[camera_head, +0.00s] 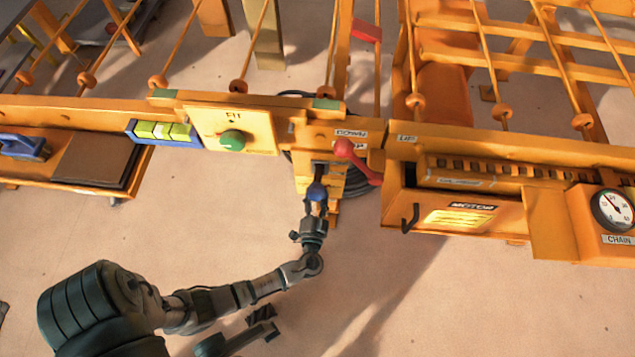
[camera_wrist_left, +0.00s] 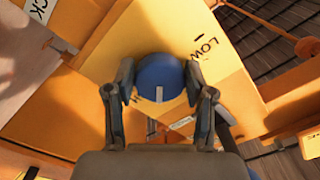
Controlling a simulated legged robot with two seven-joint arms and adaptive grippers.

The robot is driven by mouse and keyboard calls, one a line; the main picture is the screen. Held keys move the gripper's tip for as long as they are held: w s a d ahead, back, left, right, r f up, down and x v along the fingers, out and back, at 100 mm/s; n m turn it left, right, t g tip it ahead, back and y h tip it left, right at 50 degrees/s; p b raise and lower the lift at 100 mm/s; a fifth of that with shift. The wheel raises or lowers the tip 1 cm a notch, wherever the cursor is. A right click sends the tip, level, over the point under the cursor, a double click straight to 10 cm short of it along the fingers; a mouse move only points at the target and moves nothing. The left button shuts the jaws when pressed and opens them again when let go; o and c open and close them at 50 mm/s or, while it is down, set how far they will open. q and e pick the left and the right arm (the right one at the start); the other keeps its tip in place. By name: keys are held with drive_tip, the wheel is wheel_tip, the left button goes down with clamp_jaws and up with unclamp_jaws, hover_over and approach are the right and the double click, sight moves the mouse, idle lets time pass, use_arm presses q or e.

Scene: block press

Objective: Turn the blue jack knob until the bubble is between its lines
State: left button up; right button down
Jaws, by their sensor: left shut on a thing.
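The blue jack knob (camera_head: 317,191) is on the front of an orange block below the rail. In the left wrist view the knob (camera_wrist_left: 158,72) is a round blue disc with a white mark at its lower edge, beside the word LOW. My left gripper (camera_head: 316,206) is shut on the knob, with one finger on each side of it in the wrist view (camera_wrist_left: 160,82). The level (camera_head: 162,132), a blue frame with yellow-green vial sections, sits on the rail to the left. Its bubble and lines are too small to make out. My right gripper is not in view.
A green knob (camera_head: 232,140) is on the panel left of the jack. A red-knobbed lever (camera_head: 345,149) stands close to the right of my left gripper. A motor box (camera_head: 460,210) and a dial gauge (camera_head: 611,210) are farther right. The floor in front is mostly clear.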

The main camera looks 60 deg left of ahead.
use_arm(q)
drive_tip(key=shift+w+d+m, duration=0.15)
drive_tip(key=shift+d+m, duration=0.2)
drive_tip(key=shift+m, duration=0.15)
drive_tip(key=o, duration=1.1)
drive_tip(key=shift+o, duration=0.2)
drive_tip(key=v, duration=1.2)
drive_tip(key=shift+f, duration=0.1)
